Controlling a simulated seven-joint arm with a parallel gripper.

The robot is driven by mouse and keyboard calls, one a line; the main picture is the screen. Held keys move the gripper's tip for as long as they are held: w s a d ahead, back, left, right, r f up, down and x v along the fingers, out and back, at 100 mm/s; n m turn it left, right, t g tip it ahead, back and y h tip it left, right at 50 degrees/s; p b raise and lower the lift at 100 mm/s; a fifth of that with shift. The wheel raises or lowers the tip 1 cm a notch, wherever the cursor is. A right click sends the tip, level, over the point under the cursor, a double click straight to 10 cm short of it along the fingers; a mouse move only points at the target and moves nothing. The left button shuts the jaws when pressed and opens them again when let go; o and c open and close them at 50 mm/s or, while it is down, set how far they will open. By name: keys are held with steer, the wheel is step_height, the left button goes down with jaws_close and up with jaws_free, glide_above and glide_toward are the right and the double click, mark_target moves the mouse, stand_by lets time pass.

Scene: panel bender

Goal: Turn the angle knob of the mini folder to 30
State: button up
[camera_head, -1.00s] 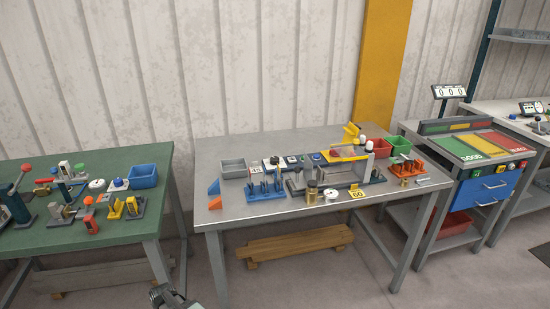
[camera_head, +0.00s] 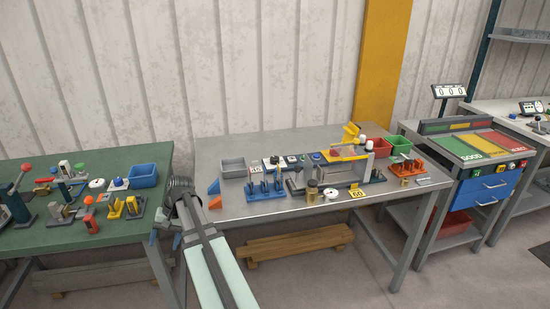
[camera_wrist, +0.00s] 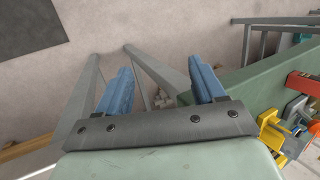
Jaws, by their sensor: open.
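The mini folder appears to be the grey machine (camera_head: 345,178) on the grey table in the head view. A white round dial (camera_head: 331,193) and a brass cylinder (camera_head: 312,191) sit at its front. A yellow tag reading 60 (camera_head: 357,193) is beside the dial. I cannot tell which part is the angle knob or read its setting. My gripper (camera_head: 165,239) is left of the grey table, near the green table's right corner, well apart from the folder. In the wrist view its two blue fingers (camera_wrist: 160,78) are spread and empty, above the floor.
The grey table (camera_head: 260,209) also holds a grey bin (camera_head: 233,168), a blue pin rack (camera_head: 264,188), an orange rack (camera_head: 407,168), and red and green bins. The green table (camera_head: 100,232) with several tools stands left.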

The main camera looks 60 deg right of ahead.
steer(key=w+d+r+m+t, duration=0.1)
steer(key=d+r, duration=0.6)
steer(key=r, duration=0.1)
step_height(320, 180, up, 12)
steer(key=m+g+h, duration=0.3)
steer(key=m+h, duration=0.2)
steer(key=m, duration=0.4)
glide_above(275, 158)
steer(key=f, duration=1.3)
steer(key=shift+w+d+f, duration=0.1)
steer(key=shift+d+f, duration=0.1)
steer(key=shift+f, duration=0.15)
steer(key=c, duration=1.1)
